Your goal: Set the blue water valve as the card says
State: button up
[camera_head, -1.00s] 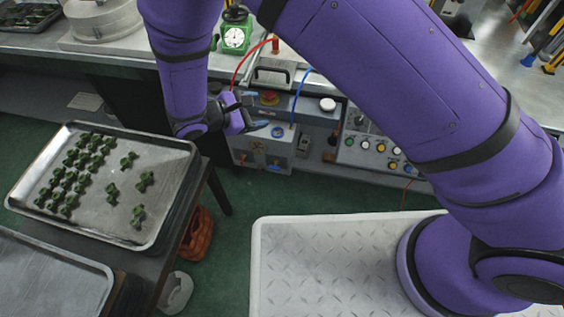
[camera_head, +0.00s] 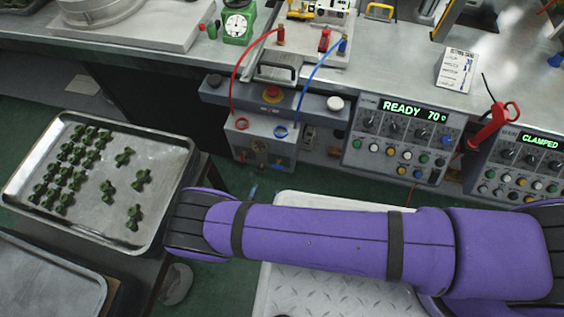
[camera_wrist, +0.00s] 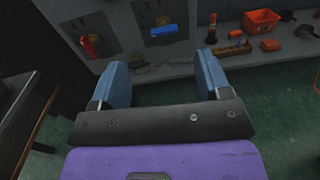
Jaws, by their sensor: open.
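The blue water valve (camera_wrist: 164,30) shows as a blue handle lying roughly level on the grey panel at the top of the wrist view. It is small on the box front in the head view (camera_head: 277,166). My gripper (camera_wrist: 162,66) is open and empty. Its two blue fingers point toward the panel, with the valve ahead between them and apart from them. In the head view my arm hides most of the gripper; a blue fingertip shows below the box. The white setting card (camera_head: 457,69) stands on the bench at the right; its small text is unreadable.
A red handle (camera_wrist: 90,46) sits left of the valve. Red (camera_head: 234,82) and blue (camera_head: 314,65) hoses run down to the valve box. Right of it are control panels, one reading READY 70 (camera_head: 405,140). A shelf with an orange bin (camera_wrist: 262,21) lies right in the wrist view.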

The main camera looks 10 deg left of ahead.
aim_at(276, 168)
jog(key=shift+n+y, duration=0.3)
jog(key=w, duration=0.3)
jog(key=w+d+f, duration=0.1)
jog(key=w, duration=0.6)
jog(key=shift+w+d+f, duration=0.2)
jog(key=shift+w+d, duration=0.05)
jog(key=shift+d, duration=0.05)
jog(key=shift+c, duration=0.4)
jog(key=c, duration=0.8)
jog(key=shift+c, duration=0.2)
